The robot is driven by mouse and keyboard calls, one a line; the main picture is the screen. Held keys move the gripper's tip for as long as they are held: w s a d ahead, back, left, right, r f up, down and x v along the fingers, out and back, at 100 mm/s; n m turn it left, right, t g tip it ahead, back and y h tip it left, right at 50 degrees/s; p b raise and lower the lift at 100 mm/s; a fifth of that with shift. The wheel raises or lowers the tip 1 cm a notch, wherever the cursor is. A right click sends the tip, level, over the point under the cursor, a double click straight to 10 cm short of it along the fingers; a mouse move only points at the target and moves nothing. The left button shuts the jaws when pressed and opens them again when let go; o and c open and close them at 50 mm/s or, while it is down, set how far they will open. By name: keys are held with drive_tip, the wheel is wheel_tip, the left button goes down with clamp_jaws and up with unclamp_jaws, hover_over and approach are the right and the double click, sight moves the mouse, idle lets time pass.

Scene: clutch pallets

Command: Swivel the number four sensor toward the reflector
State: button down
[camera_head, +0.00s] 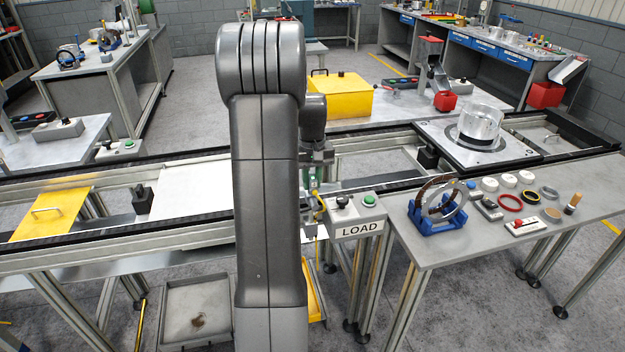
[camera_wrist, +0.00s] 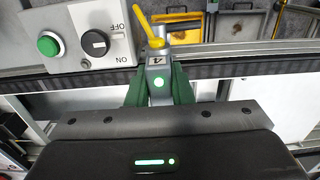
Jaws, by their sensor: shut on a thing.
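The number four sensor (camera_wrist: 158,74) is a small grey block marked 4 with a lit green lamp, seen in the wrist view. A yellow cable (camera_wrist: 151,32) leaves its far end. My gripper (camera_wrist: 159,88) has green fingers on both sides of the sensor and is shut on it. In the head view my gripper (camera_head: 313,183) is low beside the conveyor rail, partly hidden by my arm. I cannot pick out the reflector in either view, so I cannot tell how the sensor faces it.
The LOAD control box (camera_head: 355,216), with black and green knobs, stands close to the right of my gripper. The conveyor rail (camera_head: 203,236) runs across. A clear cylinder (camera_head: 479,124) sits on a pallet at right. A parts table (camera_head: 440,250) stands at right.

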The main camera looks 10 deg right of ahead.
drive_tip(key=c, duration=1.3)
unclamp_jaws()
wheel_tip(320, 180, up, 14)
drive_tip(key=shift+f+b, duration=0.1)
drive_tip(key=shift+b, duration=0.5)
wheel_tip(320, 180, down, 14)
drive_tip(key=shift+r+p, duration=0.2)
drive_tip(key=shift+p, duration=0.45)
drive_tip(key=shift+f, duration=0.15)
drive_tip(key=shift+n, duration=0.4)
